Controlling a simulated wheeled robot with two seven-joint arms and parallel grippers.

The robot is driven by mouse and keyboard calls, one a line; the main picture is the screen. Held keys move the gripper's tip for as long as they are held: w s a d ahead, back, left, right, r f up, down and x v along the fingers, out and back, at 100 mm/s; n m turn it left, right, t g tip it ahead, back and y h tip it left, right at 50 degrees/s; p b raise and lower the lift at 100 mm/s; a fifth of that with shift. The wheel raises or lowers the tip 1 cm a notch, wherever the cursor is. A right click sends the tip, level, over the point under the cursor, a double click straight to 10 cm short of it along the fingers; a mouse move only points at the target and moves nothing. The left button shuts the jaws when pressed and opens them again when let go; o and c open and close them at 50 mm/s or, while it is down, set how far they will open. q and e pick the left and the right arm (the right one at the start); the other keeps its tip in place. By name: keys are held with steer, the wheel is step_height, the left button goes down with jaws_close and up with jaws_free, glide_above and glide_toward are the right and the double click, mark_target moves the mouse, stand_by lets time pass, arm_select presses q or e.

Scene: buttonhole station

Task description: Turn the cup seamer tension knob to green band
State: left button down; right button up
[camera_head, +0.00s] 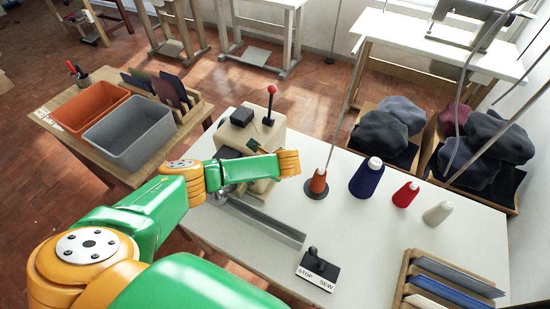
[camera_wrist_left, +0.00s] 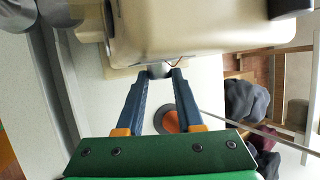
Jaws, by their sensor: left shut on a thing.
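The cup seamer (camera_head: 232,138) is a cream machine on the white table, partly covered by my left arm. Its body (camera_wrist_left: 200,32) fills the top of the left wrist view. A small grey tension knob (camera_wrist_left: 160,70) sticks out from the machine. My left gripper (camera_wrist_left: 160,75) has its two blue fingers closed on this knob from either side. Most of the knob is hidden between the fingertips, and I see no green band or pointer on it. My right gripper is in neither view.
An orange thread cone (camera_head: 318,183) stands right of my wrist, with blue (camera_head: 367,178), red (camera_head: 406,195) and white (camera_head: 437,213) cones beyond. A STOP/SEW switch (camera_head: 318,268) sits at the table's front. Orange (camera_head: 90,108) and grey (camera_head: 130,135) bins stand left.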

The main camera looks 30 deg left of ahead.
arm_select(q)
steer(key=shift+s+f+n+t+y+b, duration=0.15)
steer(key=shift+f+n+t+y+b, duration=0.45)
steer(key=shift+t+b, duration=2.4)
steer(key=shift+s+f+n+t+y+b, duration=0.3)
steer(key=shift+n+t+b, duration=0.95)
steer(key=shift+b, duration=3.05)
steer(key=shift+s+f+n+t+y+b, duration=0.1)
steer(key=shift+f+n+t+y+b, duration=0.3)
steer(key=shift+t+b, duration=2.75)
arm_select(e)
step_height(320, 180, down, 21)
steer(key=b, duration=0.1)
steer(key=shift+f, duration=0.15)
arm_select(q)
steer(key=shift+r+g, duration=0.25)
steer(key=shift+g, duration=0.15)
steer(key=c, duration=0.5)
jaws_free()
steer(key=shift+w, duration=0.1)
steer(key=shift+c, duration=0.2)
